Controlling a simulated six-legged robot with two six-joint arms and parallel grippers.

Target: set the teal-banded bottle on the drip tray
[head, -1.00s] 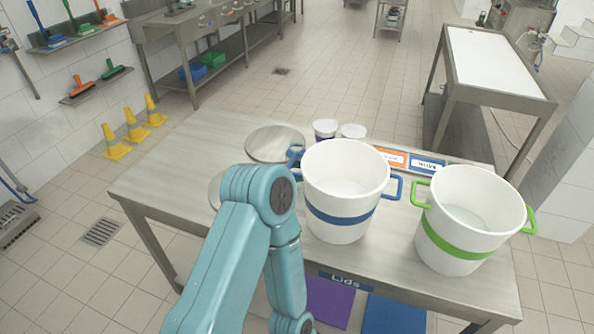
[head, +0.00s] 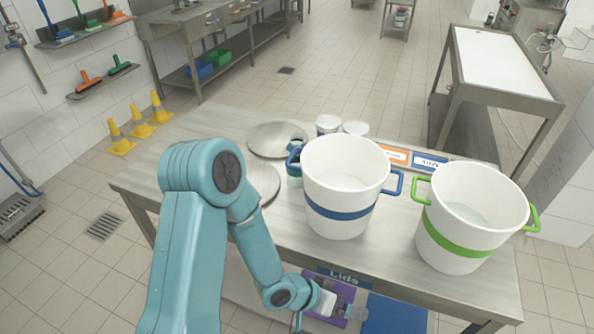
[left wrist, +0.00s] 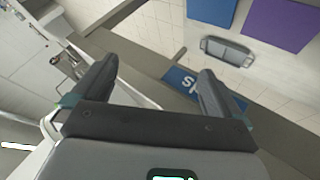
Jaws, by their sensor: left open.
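I cannot make out a drip tray in either view. A small pale object with a teal part (head: 294,182) stands on the table, mostly hidden behind the left white bucket; I cannot tell if it is the teal-banded bottle. My left gripper (head: 354,312) is low at the table's front edge in the head view, by the Lids label. In the left wrist view my left gripper (left wrist: 152,88) has its fingers spread wide with nothing between them. My right gripper is not in view.
A blue-banded bucket (head: 340,222) and a green-banded bucket (head: 455,250) stand on the steel table (head: 175,172). Round lids (head: 275,138) lie at left, with small white tubs (head: 355,129) behind. Purple and blue panels (head: 395,315) are below the front edge. The table's left end is clear.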

